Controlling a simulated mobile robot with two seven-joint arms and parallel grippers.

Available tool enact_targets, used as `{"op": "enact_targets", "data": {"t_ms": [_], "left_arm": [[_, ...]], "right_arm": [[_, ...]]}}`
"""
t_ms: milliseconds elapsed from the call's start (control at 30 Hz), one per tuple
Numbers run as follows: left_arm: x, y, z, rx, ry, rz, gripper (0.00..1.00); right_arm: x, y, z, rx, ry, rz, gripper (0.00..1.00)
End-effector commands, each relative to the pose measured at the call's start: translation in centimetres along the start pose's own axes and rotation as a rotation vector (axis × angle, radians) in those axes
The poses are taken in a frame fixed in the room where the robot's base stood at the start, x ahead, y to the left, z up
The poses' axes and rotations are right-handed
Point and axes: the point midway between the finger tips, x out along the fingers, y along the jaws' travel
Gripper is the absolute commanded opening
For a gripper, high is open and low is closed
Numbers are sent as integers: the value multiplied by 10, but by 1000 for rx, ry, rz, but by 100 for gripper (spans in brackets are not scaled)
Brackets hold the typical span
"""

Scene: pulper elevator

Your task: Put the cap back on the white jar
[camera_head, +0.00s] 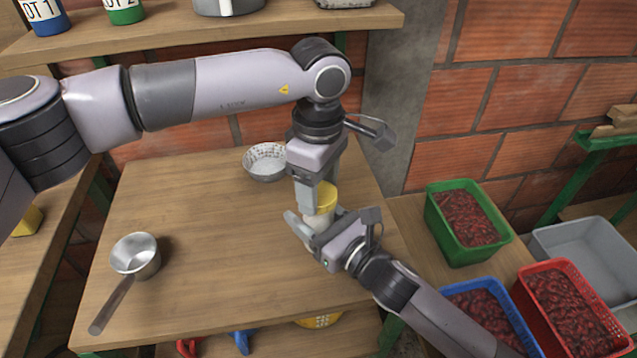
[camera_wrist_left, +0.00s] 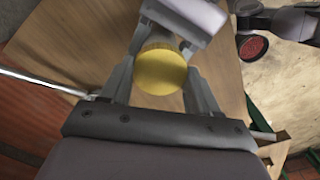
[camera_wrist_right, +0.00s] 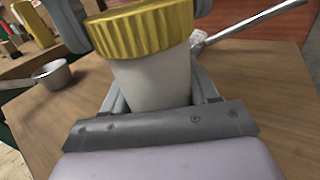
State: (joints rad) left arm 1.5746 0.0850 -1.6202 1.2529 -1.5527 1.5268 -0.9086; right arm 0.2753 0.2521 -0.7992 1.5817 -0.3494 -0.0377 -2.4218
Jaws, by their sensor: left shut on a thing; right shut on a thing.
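The white jar (camera_wrist_right: 152,82) is upright between the fingers of my right gripper (camera_head: 311,226), which is shut on it. The ribbed yellow cap (camera_wrist_right: 143,29) sits at the jar's mouth in the right wrist view; I cannot tell whether it is threaded on. My left gripper (camera_head: 316,200) comes down from above and is shut on the yellow cap, which also shows in the head view (camera_head: 325,198) and from above in the left wrist view (camera_wrist_left: 161,72). In the head view most of the jar is hidden by my grippers.
The wooden table (camera_head: 200,240) holds a metal bowl (camera_head: 265,161) behind my grippers and a long-handled metal pan (camera_head: 135,256) at left. Green (camera_head: 468,222), blue (camera_head: 487,318) and red (camera_head: 572,308) crates of red fruit stand at right. A shelf (camera_head: 180,32) runs along the back.

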Motion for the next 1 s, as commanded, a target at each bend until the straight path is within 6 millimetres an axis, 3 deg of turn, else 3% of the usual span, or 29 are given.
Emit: {"op": "enact_targets", "data": {"t_ms": [1000], "left_arm": [[0, 0, 0, 1639, 0, 4, 29]], "right_arm": [[0, 0, 0, 0, 1, 0, 0]]}}
